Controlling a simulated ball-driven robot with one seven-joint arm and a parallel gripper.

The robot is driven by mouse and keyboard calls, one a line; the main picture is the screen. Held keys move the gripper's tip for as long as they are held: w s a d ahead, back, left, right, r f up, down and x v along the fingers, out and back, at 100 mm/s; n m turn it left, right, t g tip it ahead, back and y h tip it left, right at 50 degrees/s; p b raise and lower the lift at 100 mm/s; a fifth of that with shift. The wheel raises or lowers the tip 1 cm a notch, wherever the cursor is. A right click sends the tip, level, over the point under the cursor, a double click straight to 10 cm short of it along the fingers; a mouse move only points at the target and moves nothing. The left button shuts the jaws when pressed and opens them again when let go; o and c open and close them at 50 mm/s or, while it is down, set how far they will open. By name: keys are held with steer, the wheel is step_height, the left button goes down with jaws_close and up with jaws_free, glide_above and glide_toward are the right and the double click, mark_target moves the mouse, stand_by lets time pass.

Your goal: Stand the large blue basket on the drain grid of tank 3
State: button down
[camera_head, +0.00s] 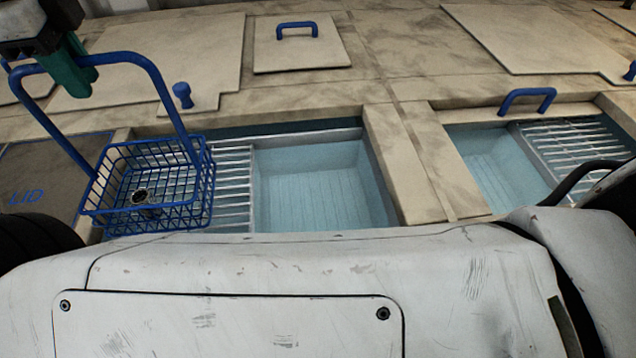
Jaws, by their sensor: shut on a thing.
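The large blue basket (150,213) is at the left, a wire basket with a tall handle. A small dark metal part (140,196) shows in it through the mesh. My gripper (80,76), with green fingers, is at the top left, shut on the top bar of the handle. The basket hangs roughly level below it, overlapping the left end of a drain grid (235,188) beside a water-filled tank (318,188). I cannot tell whether its bottom touches the grid. No tank number is readable.
A second tank (490,165) with its own grid (575,145) is at the right, behind a stone divider (425,160). A dark panel marked LID (30,190) lies left of the basket. Lids with blue handles (297,30) and blue knobs (182,94) cover the back.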

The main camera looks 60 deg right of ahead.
step_height(320, 180, down, 8)
steer(key=b, duration=0.2)
steer(key=shift+r+b, duration=0.15)
steer(key=shift+b, duration=0.2)
stand_by(0.7)
steer(key=shift+f, duration=0.55)
stand_by(0.3)
steer(key=c, duration=1)
jaws_free()
steer(key=shift+o, duration=0.2)
step_height(320, 180, up, 11)
steer(key=s+a+b, duration=0.1)
steer(key=shift+s+f, duration=0.15)
